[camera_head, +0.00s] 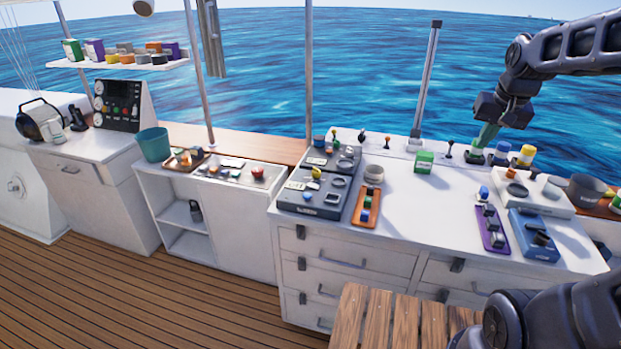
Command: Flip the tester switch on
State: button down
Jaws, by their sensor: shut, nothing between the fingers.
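A blue box (534,235) with a dark switch-like part on its top lies at the right front of the white counter; it looks like the tester. The position of its switch is too small to read. My gripper (481,145) hangs from the arm at the upper right, pointing down above the counter's back edge. Its fingers are shut with nothing seen between them. It is behind and left of the blue box, well apart from it.
A purple tray (492,230) with small parts sits just left of the blue box. A grey-white panel (546,200) and a dark pot (585,190) stand behind it. A green block (424,162) and an orange tray (366,204) are farther left. The counter's middle is clear.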

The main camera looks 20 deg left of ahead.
jog(key=w+a+g, duration=0.1)
jog(key=w+a, duration=0.6)
jog(key=a, duration=0.2)
jog(key=g, duration=0.3)
send_over(309, 184)
jog(key=d, duration=0.3)
notch_tip(309, 184, down, 15)
jog(key=shift+a+r+y, duration=0.15)
jog(key=shift+r+y, duration=0.05)
jog(key=shift+y, duration=0.1)
jog(key=f, duration=0.4)
jog(key=a+f, duration=0.1)
jog(key=f, duration=0.4)
jog(key=a+f, duration=0.1)
jog(key=f, duration=0.4)
jog(key=shift+a, duration=0.1)
